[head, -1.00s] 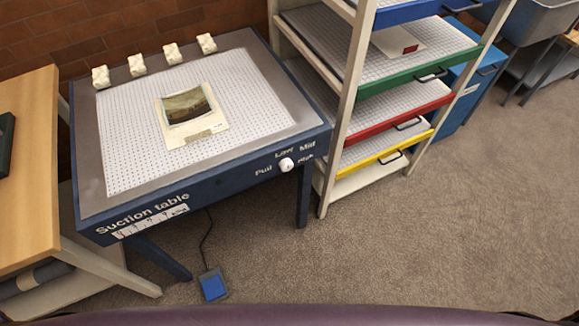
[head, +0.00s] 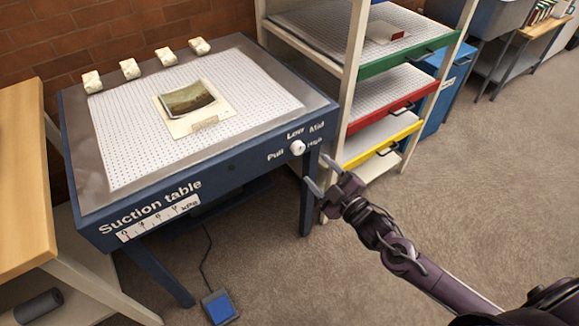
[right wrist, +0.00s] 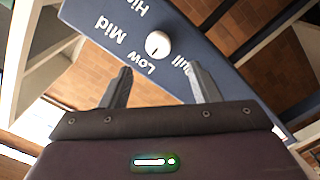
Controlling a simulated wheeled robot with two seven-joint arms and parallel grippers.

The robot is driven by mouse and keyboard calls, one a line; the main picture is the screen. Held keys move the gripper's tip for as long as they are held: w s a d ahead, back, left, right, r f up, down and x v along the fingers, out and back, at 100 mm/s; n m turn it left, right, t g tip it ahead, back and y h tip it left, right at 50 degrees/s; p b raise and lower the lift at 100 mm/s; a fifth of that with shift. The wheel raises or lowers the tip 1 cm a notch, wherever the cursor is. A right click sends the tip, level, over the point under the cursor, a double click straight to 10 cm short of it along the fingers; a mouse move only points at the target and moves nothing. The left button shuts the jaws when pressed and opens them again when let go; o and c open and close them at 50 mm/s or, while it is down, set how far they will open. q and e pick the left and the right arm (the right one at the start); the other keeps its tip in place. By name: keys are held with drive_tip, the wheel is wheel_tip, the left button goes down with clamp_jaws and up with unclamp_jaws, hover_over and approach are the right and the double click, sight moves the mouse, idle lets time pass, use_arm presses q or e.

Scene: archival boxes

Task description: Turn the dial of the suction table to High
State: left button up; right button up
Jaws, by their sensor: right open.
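The suction table (head: 78,176) is blue with a grey rim and a white perforated top. Its white round dial (head: 297,147) is on the front face near the right end, among the words Pull, Low, Mid and High. Its setting is too small to read for sure. My right gripper (head: 319,174) is open and empty, in front of and a little below right of the dial, apart from it. In the right wrist view, the dial (right wrist: 158,44) appears beyond and between the two spread fingertips, with the lettering upside down. My left gripper is out of view.
A mounted picture (head: 190,106) and several white blocks (head: 130,69) lie on the table top. A rack with coloured drawers (head: 395,85) stands close on the right. A blue foot pedal (head: 219,306) lies on the floor. A wooden bench (head: 22,180) is at left.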

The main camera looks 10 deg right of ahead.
sight(300, 150)
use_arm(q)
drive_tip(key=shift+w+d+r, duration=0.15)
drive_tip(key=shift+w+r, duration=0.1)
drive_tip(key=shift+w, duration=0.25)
use_arm(e)
drive_tip(key=x, duration=0.7)
drive_tip(key=shift+w, duration=0.4)
drive_tip(key=shift+c, duration=0.4)
drive_tip(key=c, duration=0.9)
